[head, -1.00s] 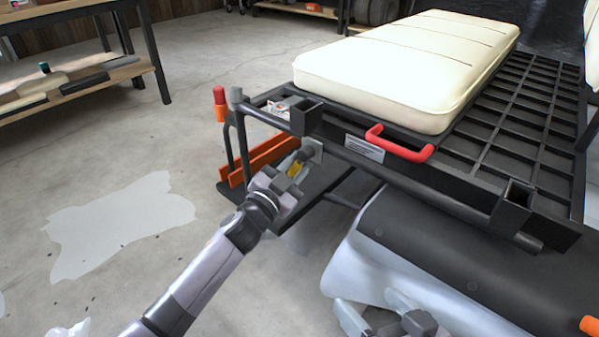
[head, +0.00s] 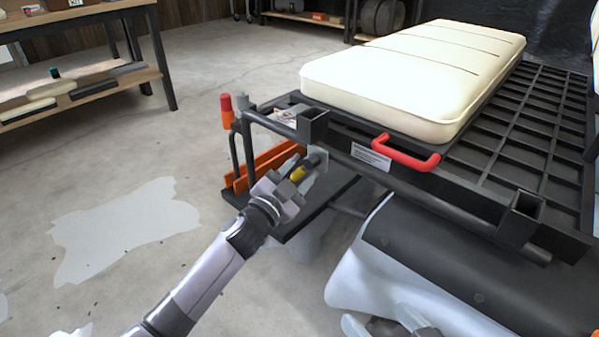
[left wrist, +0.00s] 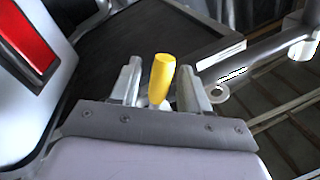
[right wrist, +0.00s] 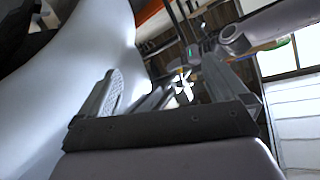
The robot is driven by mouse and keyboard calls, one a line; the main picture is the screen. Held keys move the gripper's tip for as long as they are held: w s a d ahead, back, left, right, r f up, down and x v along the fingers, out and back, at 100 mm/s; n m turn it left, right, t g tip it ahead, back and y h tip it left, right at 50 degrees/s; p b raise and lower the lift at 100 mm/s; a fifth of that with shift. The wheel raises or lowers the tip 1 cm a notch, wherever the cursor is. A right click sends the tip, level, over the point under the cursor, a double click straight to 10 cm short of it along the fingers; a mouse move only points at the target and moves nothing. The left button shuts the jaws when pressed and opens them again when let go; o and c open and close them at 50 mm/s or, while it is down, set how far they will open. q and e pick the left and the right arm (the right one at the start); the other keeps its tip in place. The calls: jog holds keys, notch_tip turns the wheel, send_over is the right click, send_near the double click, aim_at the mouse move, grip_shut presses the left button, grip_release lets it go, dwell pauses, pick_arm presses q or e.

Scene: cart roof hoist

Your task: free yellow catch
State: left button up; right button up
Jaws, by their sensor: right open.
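The yellow catch (head: 298,174) is a short yellow grip low on the cart's near left corner, under the black frame. In the left wrist view the yellow catch (left wrist: 162,78) stands upright between my left fingers. My left gripper (head: 292,180) is open around it, with a gap visible on both sides. The catch's base is partly hidden by the gripper. My right gripper (right wrist: 180,90) is open and empty in the right wrist view. In the head view it shows only partly at the bottom edge, near the cart's pale body panel.
The black rack (head: 470,205) carries a cream cushion (head: 415,75) and a red handle (head: 405,152). A red-capped post (head: 227,105) and orange bars (head: 262,168) stand left of the catch. A workbench (head: 85,85) is at the far left. The floor between is open.

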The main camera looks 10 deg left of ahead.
aim_at(296, 176)
pick_arm(q)
jog(key=shift+s+a, duration=0.15)
jog(key=shift+s, duration=0.2)
jog(key=p+v, duration=0.2)
jog(key=v, duration=0.3)
jog(key=shift+s, duration=0.1)
jog(key=shift+s+a+f, duration=0.1)
jog(key=shift+s+a, duration=0.25)
jog(key=shift+s, duration=0.2)
pick_arm(e)
jog(key=shift+s+d+r+h, duration=0.1)
jog(key=shift+d+h, duration=0.4)
